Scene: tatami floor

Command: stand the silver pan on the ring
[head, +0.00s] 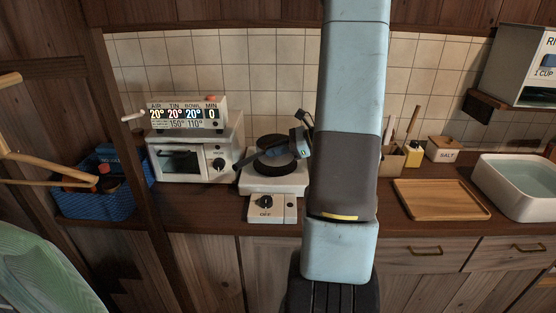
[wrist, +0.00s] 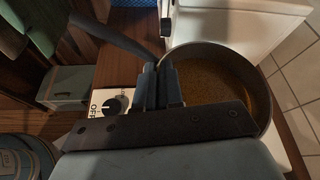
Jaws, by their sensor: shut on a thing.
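The pan (wrist: 262,108) fills the right of the wrist view, with a dark grey rim and a brownish inside. Its dark handle (wrist: 118,40) runs up and left. My gripper (wrist: 160,75) is shut on the handle close to the pan's wall. In the head view the pan (head: 274,150) is dark and level, over the ring of the white hob (head: 258,184). I cannot tell whether its base touches the ring. My gripper (head: 300,138) shows at the pan's right, partly behind my arm. The hob's knob (head: 265,202) reads OFF.
A white oven (head: 190,158) with a display (head: 184,115) on top stands left of the hob. A blue basket (head: 95,195) is farther left. Right of my arm are a wooden board (head: 440,199), a salt box (head: 445,149) and a white basin (head: 515,190).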

